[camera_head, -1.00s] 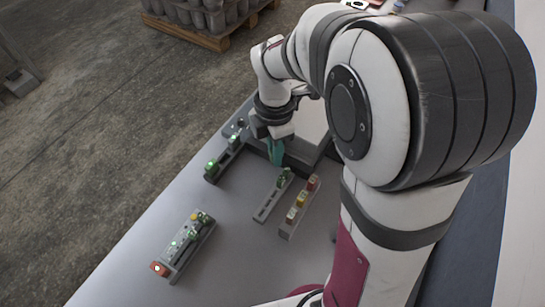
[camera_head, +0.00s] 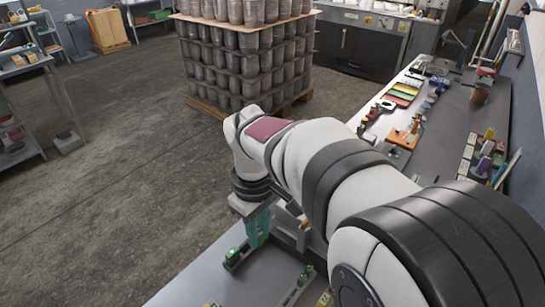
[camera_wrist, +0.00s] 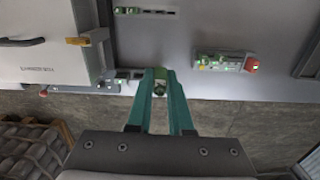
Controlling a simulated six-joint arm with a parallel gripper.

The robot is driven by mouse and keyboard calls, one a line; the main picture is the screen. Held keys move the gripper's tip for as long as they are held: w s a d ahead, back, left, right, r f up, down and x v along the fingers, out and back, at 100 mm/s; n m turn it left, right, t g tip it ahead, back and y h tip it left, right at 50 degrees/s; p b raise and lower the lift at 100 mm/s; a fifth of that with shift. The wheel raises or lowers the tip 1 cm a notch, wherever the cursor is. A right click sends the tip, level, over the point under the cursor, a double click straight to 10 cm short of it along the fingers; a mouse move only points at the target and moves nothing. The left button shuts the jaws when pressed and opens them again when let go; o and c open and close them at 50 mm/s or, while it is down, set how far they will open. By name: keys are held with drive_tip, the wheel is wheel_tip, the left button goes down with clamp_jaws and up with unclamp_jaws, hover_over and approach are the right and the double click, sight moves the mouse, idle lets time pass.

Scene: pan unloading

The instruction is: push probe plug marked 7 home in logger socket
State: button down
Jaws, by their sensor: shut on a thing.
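My gripper (camera_head: 257,236) has teal fingers pointing down at the near bench's far end. In the wrist view, its fingers (camera_wrist: 159,80) close on a small pale-green plug (camera_wrist: 159,88); its number cannot be read. A low grey strip with green plugs (camera_head: 238,257) lies beside the fingers in the head view. In the wrist view, a grey strip with small dark openings (camera_wrist: 123,80) lies just left of the fingertips. A grey block with green parts and a red end (camera_wrist: 226,64) lies to the right. I cannot tell which holds the logger socket, or whether the plug touches one.
Another strip with a green plug (camera_wrist: 145,11) lies farther up. The bench's edge runs under the fingers. Stacked grey pots (camera_head: 245,60) stand on the floor beyond.

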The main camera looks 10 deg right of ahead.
drive_tip(key=s+a+f+n, duration=0.4)
drive_tip(key=a+n, duration=0.1)
drive_tip(key=n, duration=0.1)
drive_tip(key=s+a+f+n, duration=0.4)
drive_tip(key=a+n, duration=0.1)
drive_tip(key=n, duration=0.1)
drive_tip(key=s+a+f+n, duration=0.4)
drive_tip(key=a+n, duration=0.2)
drive_tip(key=shift+s+a+f+n, duration=0.1)
drive_tip(key=shift+s+f+n, duration=0.2)
drive_tip(key=shift+s+f, duration=0.05)
drive_tip(key=shift+f, duration=2.1)
drive_tip(key=shift+f, duration=0.9)
drive_tip(key=c, duration=0.8)
unclamp_jaws()
drive_tip(key=shift+o, duration=0.2)
